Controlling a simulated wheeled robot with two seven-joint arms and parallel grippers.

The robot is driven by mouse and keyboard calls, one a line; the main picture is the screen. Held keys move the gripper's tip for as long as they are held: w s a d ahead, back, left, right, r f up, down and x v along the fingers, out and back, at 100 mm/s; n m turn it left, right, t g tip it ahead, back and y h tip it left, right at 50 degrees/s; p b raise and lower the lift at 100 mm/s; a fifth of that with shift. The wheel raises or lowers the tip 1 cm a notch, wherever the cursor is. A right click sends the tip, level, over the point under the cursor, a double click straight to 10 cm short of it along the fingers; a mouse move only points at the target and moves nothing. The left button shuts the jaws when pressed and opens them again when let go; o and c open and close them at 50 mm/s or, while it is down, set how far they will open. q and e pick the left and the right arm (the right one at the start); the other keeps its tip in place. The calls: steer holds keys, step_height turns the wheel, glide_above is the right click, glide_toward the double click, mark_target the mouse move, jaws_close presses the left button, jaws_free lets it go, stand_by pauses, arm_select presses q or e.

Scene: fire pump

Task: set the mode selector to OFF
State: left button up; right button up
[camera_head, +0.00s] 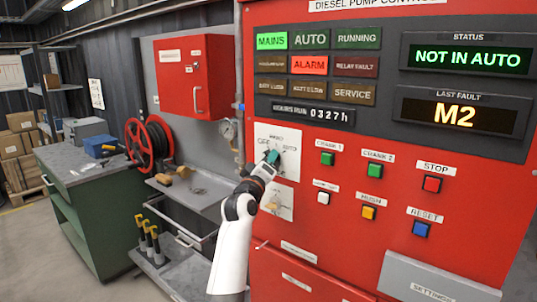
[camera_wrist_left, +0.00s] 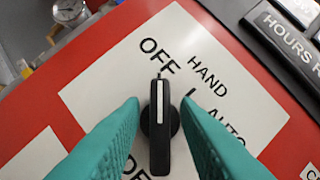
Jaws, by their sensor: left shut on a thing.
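The mode selector (camera_wrist_left: 159,110) is a black bar knob with a white line, on a white plate (camera_wrist_left: 105,75) of the red panel. In the left wrist view its line points up at the tick beside the word OFF. HAND and AUTO are printed to its right; another label at lower left is partly hidden. My left gripper (camera_head: 271,157), with teal fingers, is at this plate, and its fingers (camera_wrist_left: 160,102) stand on both sides of the knob, shut on it. In the head view the gripper hides the knob. My right gripper is out of view.
The status display (camera_head: 467,58) reads NOT IN AUTO, and the last fault display (camera_head: 455,114) reads M2. MAINS and ALARM lamps are lit. Several push buttons, such as the red stop button (camera_head: 432,184), lie right of the gripper. A grey shelf (camera_head: 190,193) stands left of my arm.

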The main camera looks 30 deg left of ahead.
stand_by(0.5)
arm_select(q)
steer(key=o, duration=0.6)
steer(key=shift+s, duration=0.1)
steer(key=b+v, duration=0.3)
steer(key=v, duration=0.8)
steer(key=shift+s, duration=0.35)
steer(key=shift+f, duration=0.1)
